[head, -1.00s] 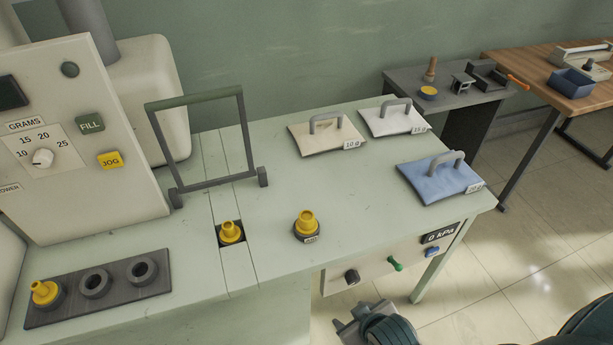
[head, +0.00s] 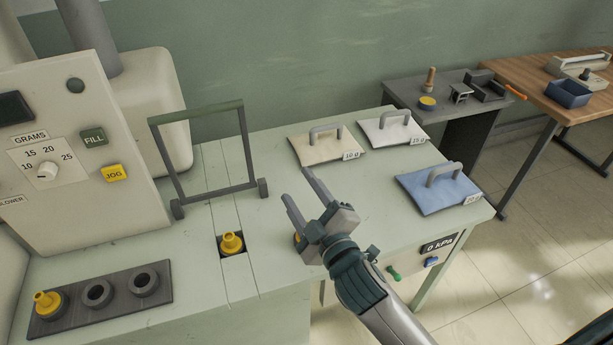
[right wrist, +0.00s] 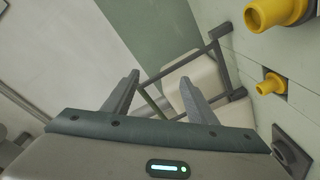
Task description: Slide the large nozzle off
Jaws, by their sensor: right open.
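Three yellow nozzles show. One sits on a post on the bench top; in the head view only a sliver of this post nozzle (head: 297,238) shows behind my right gripper (head: 296,185), and it shows large at the top right of the right wrist view (right wrist: 278,12). A slot nozzle (head: 231,243) sits in a square opening in the bench and also shows in the right wrist view (right wrist: 270,84). A rack nozzle (head: 46,303) sits on the dark rack's left seat. I cannot read which is the large one. My right gripper is open and empty, above the bench beside the post nozzle.
The dark rack (head: 155,308) has two empty ring seats. A grey upright frame (head: 215,192) stands behind the slot. A filling machine (head: 80,170) stands at left. Cream (head: 318,152), white (head: 385,134) and blue (head: 432,198) handled pads lie at the bench's right. Bench between frame and pads is clear.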

